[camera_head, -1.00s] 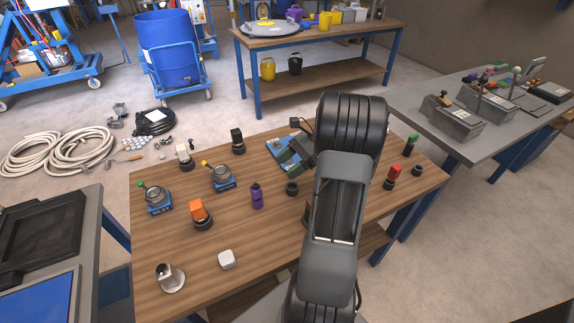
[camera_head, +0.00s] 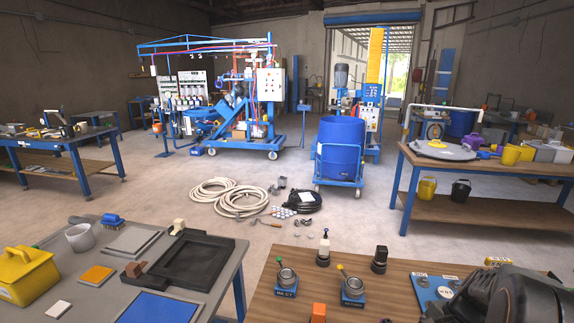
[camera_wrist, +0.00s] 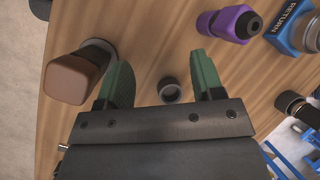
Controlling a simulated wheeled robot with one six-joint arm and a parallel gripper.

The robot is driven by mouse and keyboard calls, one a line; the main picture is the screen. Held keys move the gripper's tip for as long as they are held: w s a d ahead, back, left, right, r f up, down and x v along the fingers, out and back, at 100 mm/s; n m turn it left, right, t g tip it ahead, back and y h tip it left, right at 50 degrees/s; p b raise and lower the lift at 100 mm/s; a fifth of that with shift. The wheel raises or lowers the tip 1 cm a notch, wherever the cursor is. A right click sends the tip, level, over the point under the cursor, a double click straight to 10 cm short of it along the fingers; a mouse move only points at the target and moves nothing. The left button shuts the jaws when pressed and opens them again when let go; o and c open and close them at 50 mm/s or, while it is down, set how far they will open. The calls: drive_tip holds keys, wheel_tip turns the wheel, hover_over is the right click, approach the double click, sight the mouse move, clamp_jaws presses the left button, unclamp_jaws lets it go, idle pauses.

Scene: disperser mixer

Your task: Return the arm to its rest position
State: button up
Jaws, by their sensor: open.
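My arm (camera_head: 490,298) shows at the lower right edge of the head view, over the wooden table (camera_head: 405,275); my gripper is outside that view. In the wrist view my gripper (camera_wrist: 160,58) has its two green fingers spread wide, with nothing held between them. A small black ring (camera_wrist: 170,90) lies on the wooden table below, in the gap between the fingers. A brown-topped piece on a dark round base (camera_wrist: 78,78) stands close to the left finger. A purple bottle (camera_wrist: 230,24) lies beyond the right finger.
A blue block marked RETURN (camera_wrist: 290,32) and a black cylindrical piece (camera_wrist: 296,106) are right of the gripper. Metal cups on blue bases (camera_head: 286,284) stand on the table. A grey bench (camera_head: 205,262) is at left, a blue drum (camera_head: 340,148) behind.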

drive_tip(key=s+a+r+n+t+h+p, duration=0.1)
drive_tip(key=a+r+n+t+h, duration=0.1)
drive_tip(key=a+r+n, duration=0.4)
drive_tip(key=s+a+r+n+t+h+p, duration=0.1)
drive_tip(key=s+a+r+n+h+p, duration=0.1)
drive_tip(key=a+r+n, duration=0.4)
drive_tip(key=a+h, duration=0.1)
drive_tip(key=a, duration=0.2)
drive_tip(key=shift+s+a+r+t, duration=0.15)
drive_tip(key=shift+s+a+t, duration=0.1)
drive_tip(key=shift+t, duration=0.15)
